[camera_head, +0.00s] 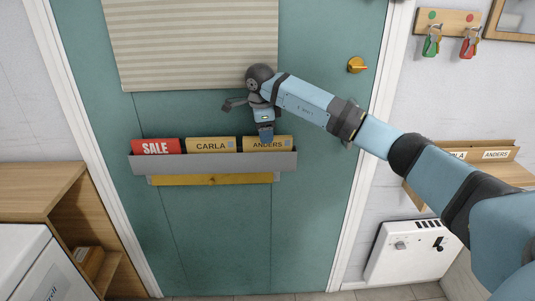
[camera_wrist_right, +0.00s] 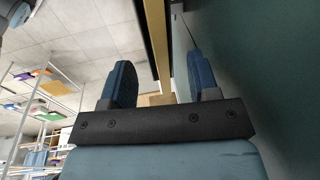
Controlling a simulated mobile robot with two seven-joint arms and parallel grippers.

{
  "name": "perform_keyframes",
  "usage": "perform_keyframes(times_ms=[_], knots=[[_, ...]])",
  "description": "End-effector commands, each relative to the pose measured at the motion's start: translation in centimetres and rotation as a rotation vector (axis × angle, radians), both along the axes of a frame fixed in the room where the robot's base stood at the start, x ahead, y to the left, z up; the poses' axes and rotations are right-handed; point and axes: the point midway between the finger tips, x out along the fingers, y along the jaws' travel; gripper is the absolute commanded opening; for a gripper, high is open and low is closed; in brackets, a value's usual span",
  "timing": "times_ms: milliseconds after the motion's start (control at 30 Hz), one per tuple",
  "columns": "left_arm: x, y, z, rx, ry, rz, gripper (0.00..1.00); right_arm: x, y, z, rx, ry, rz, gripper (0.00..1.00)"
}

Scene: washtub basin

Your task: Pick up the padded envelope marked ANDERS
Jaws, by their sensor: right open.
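The padded envelope marked ANDERS (camera_head: 282,143) is tan and stands upright at the right end of a grey holder (camera_head: 215,163) on the teal door. Only its top part shows above the holder's front, and my gripper covers part of its left side. My right gripper (camera_head: 266,137) is open, with its blue fingers down at the envelope's top edge. In the right wrist view, a tan strip (camera_wrist_right: 159,45) runs between the two blue fingers (camera_wrist_right: 161,85), with gaps on both sides. I cannot tell how deep the fingers reach. My left gripper is not in view.
A red SALE envelope (camera_head: 156,147) and a tan CARLA envelope (camera_head: 210,145) stand left in the holder. A striped blind (camera_head: 190,40) hangs above. At right are a door knob (camera_head: 357,65), hanging keys (camera_head: 432,42) and a labelled wooden rack (camera_head: 490,145).

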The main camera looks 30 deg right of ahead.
Motion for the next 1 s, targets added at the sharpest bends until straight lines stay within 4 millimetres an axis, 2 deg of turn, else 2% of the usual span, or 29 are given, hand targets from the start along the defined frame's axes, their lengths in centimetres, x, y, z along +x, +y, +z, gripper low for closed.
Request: perform_keyframes(times_ms=[200,467,500,533,733,1000], knots=[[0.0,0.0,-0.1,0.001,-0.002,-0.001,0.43,0.0,-0.8,-3.4,0.001,0.004,-0.002,0.55],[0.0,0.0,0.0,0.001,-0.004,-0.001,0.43,0.1,-0.9,-4.0,0.0,-0.001,0.0,0.55],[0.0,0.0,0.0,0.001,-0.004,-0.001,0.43,0.1,-0.9,-4.0,0.0,0.0,0.0,0.53],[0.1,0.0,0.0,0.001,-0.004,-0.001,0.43,0.1,-0.9,-4.0,0.0,0.0,0.0,0.46],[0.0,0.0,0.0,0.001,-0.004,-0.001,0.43,0.1,-0.9,-4.0,0.0,0.0,0.0,0.0],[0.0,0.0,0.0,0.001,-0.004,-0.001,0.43,0.1,-0.9,-3.9,-0.001,-0.002,0.0,0.0]])
